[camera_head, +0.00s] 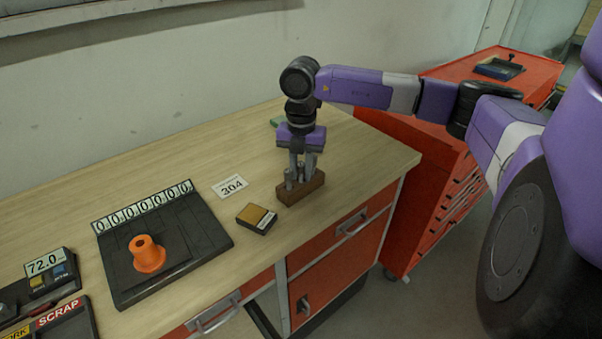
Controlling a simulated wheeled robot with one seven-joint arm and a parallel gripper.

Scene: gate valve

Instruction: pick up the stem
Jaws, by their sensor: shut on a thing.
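A brown wooden block (301,190) stands on the bench near its right end. Grey metal stems (289,179) stand upright in it; how many is too small to tell. My gripper (303,170) points straight down over the block, its fingers among the stem tops. It is shut on a stem, whose upper part is largely hidden by the fingers. I cannot tell whether the held stem's lower end is still inside the block.
A black and yellow box (256,219) and a card reading 304 (230,186) lie left of the block. A red cabinet (440,166) stands right of the bench.

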